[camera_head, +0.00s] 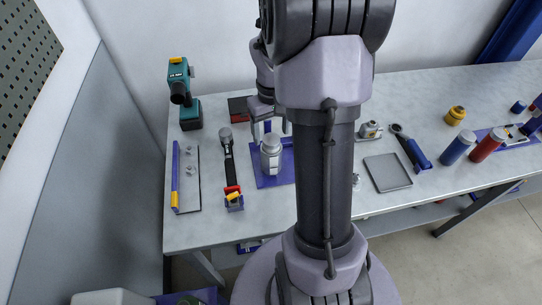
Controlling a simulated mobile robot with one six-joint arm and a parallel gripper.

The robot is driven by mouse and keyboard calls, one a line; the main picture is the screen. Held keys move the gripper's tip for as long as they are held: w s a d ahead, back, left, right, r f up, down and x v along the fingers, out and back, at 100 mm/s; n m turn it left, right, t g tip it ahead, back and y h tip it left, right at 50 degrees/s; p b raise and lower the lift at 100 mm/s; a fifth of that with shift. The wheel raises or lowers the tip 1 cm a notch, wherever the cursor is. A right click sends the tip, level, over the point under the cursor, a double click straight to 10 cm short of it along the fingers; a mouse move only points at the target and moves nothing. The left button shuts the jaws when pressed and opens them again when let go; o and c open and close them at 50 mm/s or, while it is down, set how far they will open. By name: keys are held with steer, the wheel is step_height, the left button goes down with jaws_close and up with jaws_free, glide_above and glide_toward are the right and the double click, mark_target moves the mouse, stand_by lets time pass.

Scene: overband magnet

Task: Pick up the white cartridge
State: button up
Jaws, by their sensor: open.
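A white cartridge (270,160) stands upright on a blue mat (269,181) on the grey workbench, left of my arm. My gripper (268,130) is just behind and above the cartridge's top in the picture, with its fingers apart and pointing down. I cannot tell whether the fingers touch the cartridge. My arm's large links cover the middle of the view and hide part of the bench and the mat's right side.
A teal drill (184,95) stands at the back left. A black flashlight-like tool (230,160) lies left of the mat. A grey tray (387,173) lies right of my arm, near blue (458,147) and red (487,145) cylinders.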

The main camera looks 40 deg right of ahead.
mark_target(272, 139)
step_height(272, 139, down, 5)
steer(key=shift+w+d+r+b, duration=0.1)
steer(key=shift+d+r+b, duration=0.05)
steer(key=shift+b, duration=0.85)
steer(key=shift+r, duration=0.15)
jaws_close()
